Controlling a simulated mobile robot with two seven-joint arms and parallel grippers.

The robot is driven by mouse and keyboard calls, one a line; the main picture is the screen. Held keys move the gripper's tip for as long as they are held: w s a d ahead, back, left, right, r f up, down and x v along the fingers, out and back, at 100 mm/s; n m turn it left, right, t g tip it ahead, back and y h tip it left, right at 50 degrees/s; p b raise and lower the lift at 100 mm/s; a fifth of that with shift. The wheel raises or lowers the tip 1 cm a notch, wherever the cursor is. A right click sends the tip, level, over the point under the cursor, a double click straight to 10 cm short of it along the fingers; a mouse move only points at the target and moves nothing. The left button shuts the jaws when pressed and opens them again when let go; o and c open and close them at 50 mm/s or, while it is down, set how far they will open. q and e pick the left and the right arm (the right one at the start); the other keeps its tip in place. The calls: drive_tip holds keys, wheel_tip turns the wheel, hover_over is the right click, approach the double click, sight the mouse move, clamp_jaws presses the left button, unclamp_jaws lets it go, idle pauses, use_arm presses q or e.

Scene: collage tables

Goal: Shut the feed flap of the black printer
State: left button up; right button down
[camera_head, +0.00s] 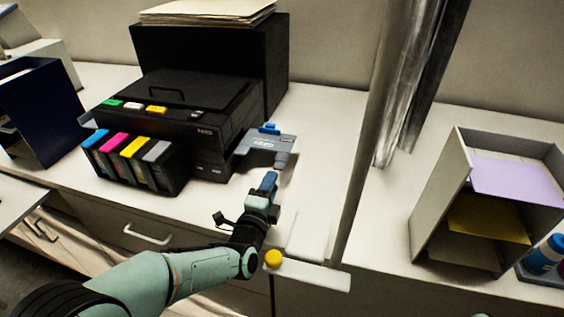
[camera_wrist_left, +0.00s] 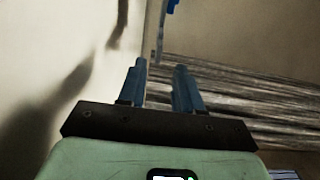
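The black printer (camera_head: 215,140) stands on the white counter, left of centre in the head view. Its grey feed flap (camera_head: 262,146) sticks out from the right side, roughly level, with a blue tab (camera_head: 268,128) at its back edge. My left gripper (camera_head: 268,182) is just in front of the flap and below it in the picture; I cannot tell if they touch. In the left wrist view, its two blue fingers (camera_wrist_left: 159,68) are apart with nothing between them. A blue piece (camera_wrist_left: 173,5) and a thin grey edge show beyond the fingertips. My right gripper is not in view.
Ink tanks (camera_head: 140,163) with coloured caps stand at the printer's front left. A black box (camera_head: 268,55) with papers is behind. A grey metal post (camera_head: 375,120) stands right of the flap, with a paper sorter (camera_head: 440,190) farther right. A yellow knob (camera_head: 273,258) is near my left wrist.

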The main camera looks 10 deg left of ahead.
sight(281, 163)
use_arm(q)
drive_tip(key=w, duration=0.9)
drive_tip(key=shift+w+d+p, duration=0.2)
drive_tip(key=shift+w+p, duration=0.15)
clamp_jaws()
